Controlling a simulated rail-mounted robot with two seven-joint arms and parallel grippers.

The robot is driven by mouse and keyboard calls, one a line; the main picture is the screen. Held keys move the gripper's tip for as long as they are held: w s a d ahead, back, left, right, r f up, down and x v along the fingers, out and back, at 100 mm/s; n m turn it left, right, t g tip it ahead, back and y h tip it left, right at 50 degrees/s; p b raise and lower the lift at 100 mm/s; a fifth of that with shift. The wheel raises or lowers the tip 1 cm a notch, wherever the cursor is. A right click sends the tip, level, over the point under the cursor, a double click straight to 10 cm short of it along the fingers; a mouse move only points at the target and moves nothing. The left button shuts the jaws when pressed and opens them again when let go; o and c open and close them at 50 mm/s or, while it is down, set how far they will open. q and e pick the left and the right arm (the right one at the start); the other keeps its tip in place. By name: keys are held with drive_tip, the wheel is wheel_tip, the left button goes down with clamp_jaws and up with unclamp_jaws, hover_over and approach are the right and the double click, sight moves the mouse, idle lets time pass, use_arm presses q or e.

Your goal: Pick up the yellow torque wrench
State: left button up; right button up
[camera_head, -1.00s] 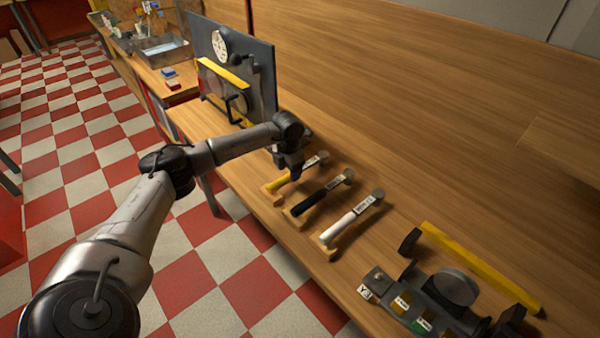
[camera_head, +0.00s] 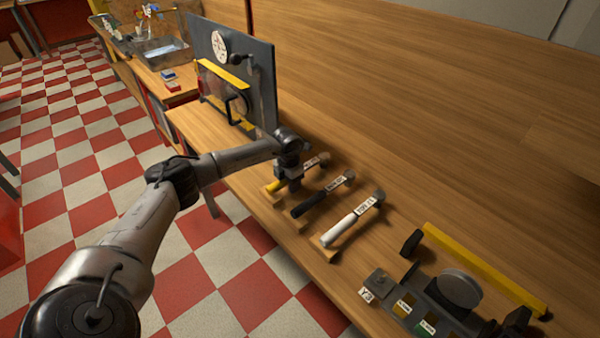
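The yellow torque wrench (camera_head: 274,187) is the leftmost of three wrenches lying side by side on the wooden bench. Its yellow handle end and its labelled head end (camera_head: 314,162) show on either side of my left gripper (camera_head: 291,184). My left gripper points down over the middle of this wrench, with its fingertips at about handle level. The fingers and the part of the wrench under them are hidden, so I cannot tell whether they grip it. My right gripper is not in view.
A black-handled wrench (camera_head: 312,204) lies close to the right of my gripper, and a white-handled one (camera_head: 340,230) beyond it. A dark upright panel (camera_head: 262,80) stands behind. A fixture with a yellow bar (camera_head: 490,270) sits at the lower right.

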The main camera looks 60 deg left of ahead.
use_arm(q)
drive_tip(key=c, duration=0.8)
drive_tip(key=shift+r, duration=0.15)
